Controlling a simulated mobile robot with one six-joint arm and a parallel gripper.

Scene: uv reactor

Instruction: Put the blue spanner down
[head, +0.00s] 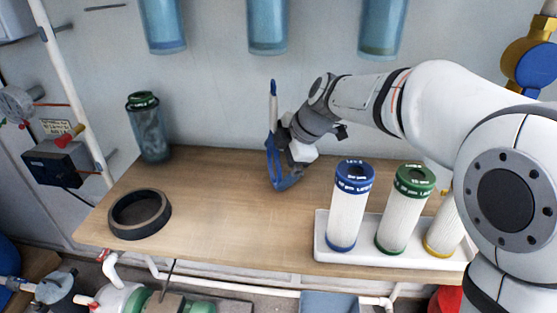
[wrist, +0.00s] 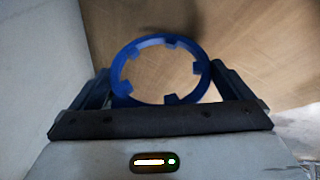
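The blue spanner (head: 287,180) is a ring with inward teeth and a handle that rises to a pale and blue tip in the head view. My gripper (head: 283,146) is shut on it above the back middle of the wooden table (head: 225,200). In the wrist view the spanner's ring (wrist: 122,66) sits between the two fingers of my gripper (wrist: 160,88), in front of the wood surface. The spanner is upright in the head view, ring low. I cannot tell whether the ring touches the table.
A black ring (head: 140,232) lies at the table's front left. A clear canister with a green cap (head: 150,140) stands at the back left. A white tray (head: 318,240) at the right holds blue, green and yellow-ended filters. Blue housings (head: 268,25) hang on the wall. The table's middle is clear.

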